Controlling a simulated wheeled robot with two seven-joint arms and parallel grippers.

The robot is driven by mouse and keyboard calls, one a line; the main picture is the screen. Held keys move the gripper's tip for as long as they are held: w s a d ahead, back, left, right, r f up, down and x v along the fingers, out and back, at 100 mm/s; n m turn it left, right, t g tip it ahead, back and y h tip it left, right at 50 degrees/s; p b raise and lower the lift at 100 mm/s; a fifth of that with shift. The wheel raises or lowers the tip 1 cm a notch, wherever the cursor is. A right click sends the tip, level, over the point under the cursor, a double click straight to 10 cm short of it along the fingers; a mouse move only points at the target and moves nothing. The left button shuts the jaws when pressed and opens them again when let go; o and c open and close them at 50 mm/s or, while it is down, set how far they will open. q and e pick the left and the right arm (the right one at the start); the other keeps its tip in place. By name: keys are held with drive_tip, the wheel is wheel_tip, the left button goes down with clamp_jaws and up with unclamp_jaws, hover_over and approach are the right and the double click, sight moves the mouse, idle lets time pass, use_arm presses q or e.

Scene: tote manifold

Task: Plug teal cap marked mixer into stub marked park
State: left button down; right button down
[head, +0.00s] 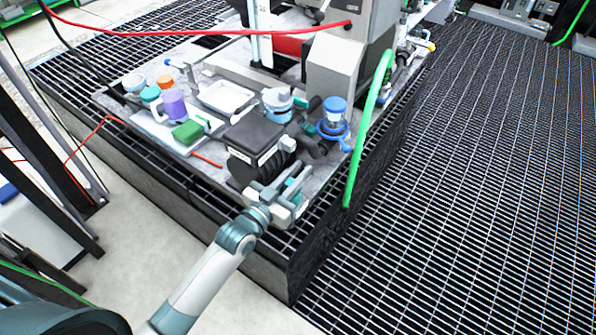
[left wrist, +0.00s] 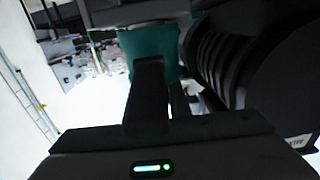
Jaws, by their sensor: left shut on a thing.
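My left gripper (head: 289,190) is at the near edge of the bench, just in front of the black box with ribbed parts (head: 255,138). It is shut on a teal cap (head: 294,183), which also shows at the fingers in the left wrist view (left wrist: 155,48). One dark finger (left wrist: 149,92) covers part of the cap. Black ribbed parts (left wrist: 225,55) stand close on the right in that view. I cannot read a mixer mark on the cap, and I cannot make out which stub is marked park. My right gripper is not in view.
A white tray (head: 227,96) lies behind the box. A purple bottle (head: 173,106) and a green block (head: 188,132) stand on the left. Black grating surrounds the bench.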

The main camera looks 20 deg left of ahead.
use_arm(q)
drive_tip(key=c, duration=1.6)
unclamp_jaws()
drive_tip(key=shift+o, duration=0.2)
drive_tip(key=shift+s, duration=0.1)
drive_tip(key=shift+s+a, duration=0.25)
drive_tip(key=shift+s, duration=0.25)
drive_tip(key=b+v, duration=0.1)
drive_tip(key=v, duration=1.5)
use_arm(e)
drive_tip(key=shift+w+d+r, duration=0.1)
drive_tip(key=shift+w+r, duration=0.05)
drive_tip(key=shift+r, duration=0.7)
use_arm(q)
drive_tip(key=shift+s, duration=0.1)
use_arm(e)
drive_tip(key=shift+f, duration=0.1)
